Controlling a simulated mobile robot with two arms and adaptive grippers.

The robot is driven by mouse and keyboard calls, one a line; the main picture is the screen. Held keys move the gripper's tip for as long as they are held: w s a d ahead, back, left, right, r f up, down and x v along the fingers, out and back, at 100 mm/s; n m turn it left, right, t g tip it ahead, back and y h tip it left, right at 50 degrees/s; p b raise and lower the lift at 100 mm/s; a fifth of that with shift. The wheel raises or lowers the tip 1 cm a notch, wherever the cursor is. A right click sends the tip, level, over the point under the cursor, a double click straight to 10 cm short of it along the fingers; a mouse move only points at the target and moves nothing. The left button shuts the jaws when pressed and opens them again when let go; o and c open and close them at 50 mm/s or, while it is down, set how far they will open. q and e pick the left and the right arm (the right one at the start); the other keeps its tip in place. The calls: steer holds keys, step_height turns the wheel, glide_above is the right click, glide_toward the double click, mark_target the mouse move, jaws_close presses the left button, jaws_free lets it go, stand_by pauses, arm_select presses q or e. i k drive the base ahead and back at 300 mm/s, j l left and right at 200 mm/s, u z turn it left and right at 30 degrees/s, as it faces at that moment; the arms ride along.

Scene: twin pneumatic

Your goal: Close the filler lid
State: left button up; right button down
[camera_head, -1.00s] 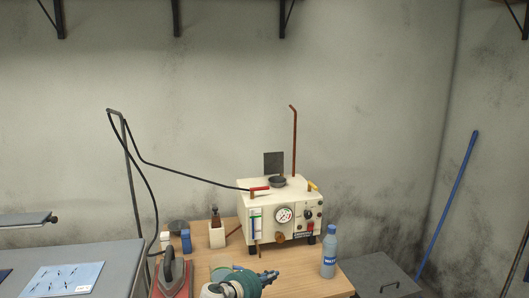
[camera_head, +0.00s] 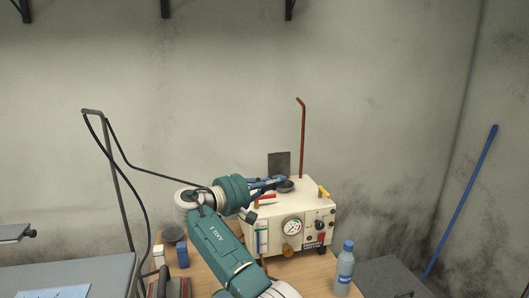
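The filler lid (camera_head: 279,162) is a dark, flat square plate standing upright at the back of the white machine's top. The dark round filler bowl (camera_head: 287,186) is just in front of it, partly covered by my gripper. My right gripper (camera_head: 277,183) reaches over the machine's top from the left, its blue fingers beside the bowl and in front of the lid's lower edge. I cannot tell if it touches either, or how far the fingers are apart. My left gripper is not in view.
The white machine (camera_head: 265,218) has a red lever (camera_head: 265,197), a yellow lever (camera_head: 323,192), and a tall rusty pipe (camera_head: 302,140) behind. A blue-capped water bottle (camera_head: 344,270) stands at its front right. A black hose (camera_head: 150,176) runs toward the machine behind my arm.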

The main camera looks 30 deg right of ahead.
mark_target(279, 163)
steer(key=i+l, duration=0.2)
steer(key=i, duration=0.25)
steer(key=i+l, duration=0.25)
steer(key=i, duration=0.2)
steer(key=i+l, duration=0.2)
steer(key=i, duration=0.25)
